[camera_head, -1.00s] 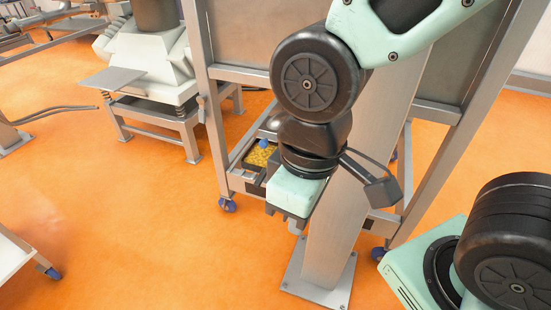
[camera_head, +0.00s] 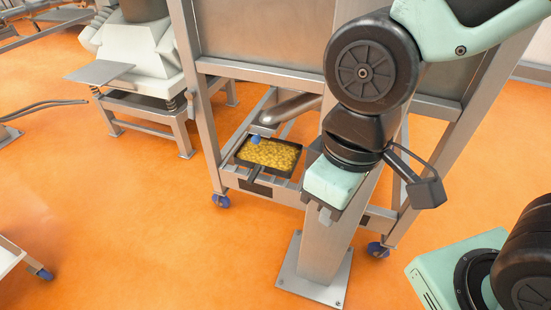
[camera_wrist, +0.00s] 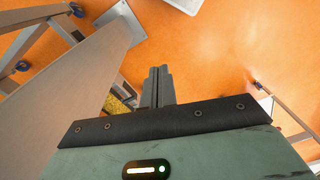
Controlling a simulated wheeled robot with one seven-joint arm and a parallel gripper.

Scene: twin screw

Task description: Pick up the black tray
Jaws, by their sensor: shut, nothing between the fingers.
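The black tray (camera_head: 240,160) holds a yellow granular material and sits low on the metal frame, below a metal spout. In the wrist view a small part of the yellow contents (camera_wrist: 118,104) shows at the left, beside my fingers, partly covered by the gripper body. My gripper (camera_wrist: 161,70) has its two fingers together and empty in the wrist view. In the head view my wrist is to the right of the tray and apart from it; the fingertips are not clear there.
A metal spout (camera_head: 291,108) hangs just above the tray's far side. A wide metal column (camera_head: 330,240) on a floor plate stands right of the tray, close to my arm. Frame legs with blue casters (camera_head: 221,200) flank the tray. Orange floor (camera_head: 130,230) at left is open.

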